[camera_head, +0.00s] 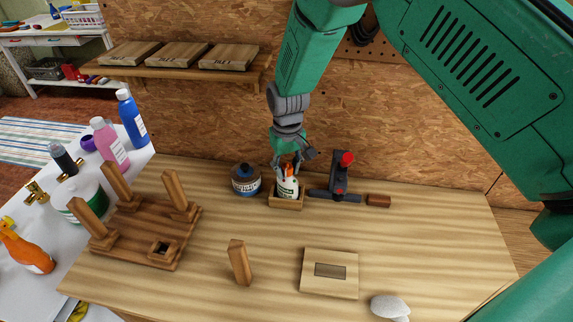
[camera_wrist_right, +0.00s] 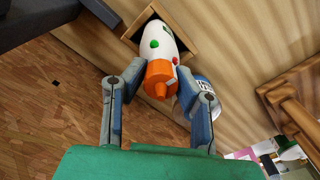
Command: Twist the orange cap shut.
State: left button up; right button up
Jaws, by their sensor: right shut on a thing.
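A white glue bottle (camera_head: 287,188) with an orange cap (camera_head: 289,170) stands upright in a small wooden holder (camera_head: 285,203) at the back of the workbench. My right gripper (camera_head: 287,163) comes down from above and is shut on the orange cap. In the right wrist view the orange cap (camera_wrist_right: 160,78) is between the two fingers of my right gripper (camera_wrist_right: 157,88), with the white bottle (camera_wrist_right: 160,42) beyond it. A gap seems to show beside the cap there, so the exact contact is hard to see. My left gripper is not in view.
A blue-labelled jar (camera_head: 245,180) stands close left of the holder. A dark tool with a red knob (camera_head: 341,178) stands close right. A wooden frame with upright legs (camera_head: 150,230), a loose wood block (camera_head: 240,262), a slotted board (camera_head: 329,274) and a grey stone (camera_head: 390,306) lie nearer.

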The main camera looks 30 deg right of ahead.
jog(key=m, duration=0.3)
jog(key=shift+m+p, duration=0.3)
jog(key=o, duration=0.9)
jog(key=shift+a, duration=0.1)
jog(key=shift+r, duration=0.15)
notch_tip(320, 180, up, 3)
jog(key=shift+f+p, duration=0.2)
jog(key=shift+p, duration=0.9)
jog(key=shift+r, duration=2.15)
